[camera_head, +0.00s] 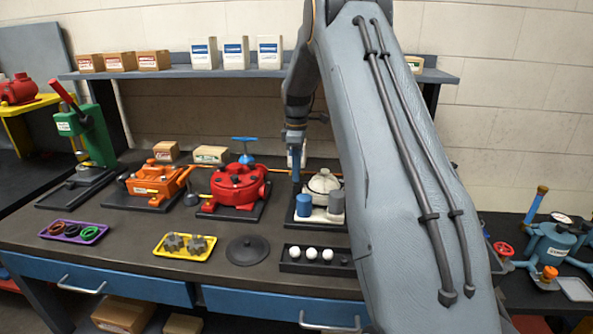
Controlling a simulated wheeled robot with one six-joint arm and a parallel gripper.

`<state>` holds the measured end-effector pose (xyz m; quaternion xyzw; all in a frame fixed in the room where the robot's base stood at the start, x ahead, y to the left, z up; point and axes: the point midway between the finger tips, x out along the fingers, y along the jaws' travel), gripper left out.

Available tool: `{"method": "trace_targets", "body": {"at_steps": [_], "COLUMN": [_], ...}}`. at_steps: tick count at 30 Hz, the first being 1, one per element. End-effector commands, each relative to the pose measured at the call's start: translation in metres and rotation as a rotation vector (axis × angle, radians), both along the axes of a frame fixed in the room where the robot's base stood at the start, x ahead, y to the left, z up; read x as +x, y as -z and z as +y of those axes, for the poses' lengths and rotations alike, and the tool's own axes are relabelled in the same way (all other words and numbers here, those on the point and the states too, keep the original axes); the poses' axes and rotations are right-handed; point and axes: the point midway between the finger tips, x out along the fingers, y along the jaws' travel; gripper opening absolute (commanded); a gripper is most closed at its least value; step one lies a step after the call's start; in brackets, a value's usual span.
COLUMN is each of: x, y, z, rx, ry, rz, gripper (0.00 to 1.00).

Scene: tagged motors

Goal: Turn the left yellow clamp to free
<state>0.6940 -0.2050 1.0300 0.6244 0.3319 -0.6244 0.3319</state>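I cannot make out a yellow clamp. A red round motor housing (239,184) stands on a dark base plate in the middle of the bench. Right of it, a pale domed unit (325,182) with blue and grey cylinders (304,205) in front sits on another dark plate, partly hidden by my arm. My gripper (296,178) points down at the back left of the pale unit, close to it. Its fingers are too small to tell open from shut, and I cannot tell whether it touches anything.
An orange machine (157,179) and a green press (88,135) stand to the left. A yellow tray (184,254), a purple tray (75,237), a dark disc (247,250) and a black tray of white balls (290,266) line the front. My arm covers the bench's right part.

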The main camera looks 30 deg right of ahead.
Motion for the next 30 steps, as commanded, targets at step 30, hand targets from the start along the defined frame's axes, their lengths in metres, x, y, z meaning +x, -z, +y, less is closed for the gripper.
{"method": "trace_targets", "body": {"at_steps": [30], "x": [0.0002], "y": [-0.0007], "z": [-0.0009], "rx": [0.0], "ry": [0.46], "rz": [0.0], "gripper": [0.0]}}
